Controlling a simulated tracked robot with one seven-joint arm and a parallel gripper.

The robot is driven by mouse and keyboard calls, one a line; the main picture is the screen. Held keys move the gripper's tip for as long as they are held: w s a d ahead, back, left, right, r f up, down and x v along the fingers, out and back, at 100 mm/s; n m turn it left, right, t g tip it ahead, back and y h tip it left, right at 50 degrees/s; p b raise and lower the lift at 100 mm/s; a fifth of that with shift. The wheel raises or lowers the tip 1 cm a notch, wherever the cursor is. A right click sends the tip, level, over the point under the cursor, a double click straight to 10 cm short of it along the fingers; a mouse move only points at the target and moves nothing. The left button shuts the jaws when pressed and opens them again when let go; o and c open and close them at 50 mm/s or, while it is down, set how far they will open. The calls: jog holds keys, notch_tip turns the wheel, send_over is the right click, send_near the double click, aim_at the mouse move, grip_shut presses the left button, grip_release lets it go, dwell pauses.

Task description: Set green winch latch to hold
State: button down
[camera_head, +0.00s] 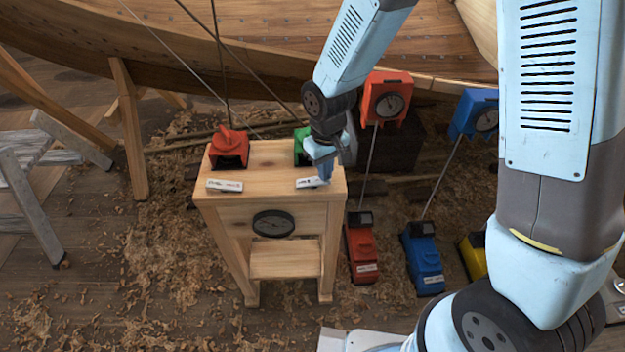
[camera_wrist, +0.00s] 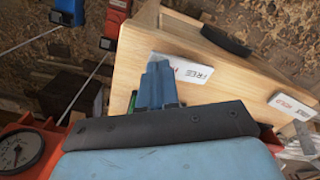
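The green winch (camera_head: 301,146) sits on the right part of a wooden stand's top, mostly hidden behind my gripper. Its latch cannot be made out. A white label (camera_head: 312,182) lies in front of it; in the wrist view this label (camera_wrist: 185,68) shows the word FREE. My gripper (camera_head: 323,170) points down just right of and in front of the green winch. In the wrist view my gripper's blue fingers (camera_wrist: 157,72) are close together with nothing visible between them. A sliver of green (camera_wrist: 132,101) shows beside them. I cannot tell whether they touch the winch.
Red (camera_head: 361,250) and blue (camera_head: 423,262) floor units stand to the right. A wooden hull (camera_head: 250,40) spans the back.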

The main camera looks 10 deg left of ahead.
jog(key=shift+f, duration=0.5)
dwell(0.3)
jog(key=shift+r, duration=3.55)
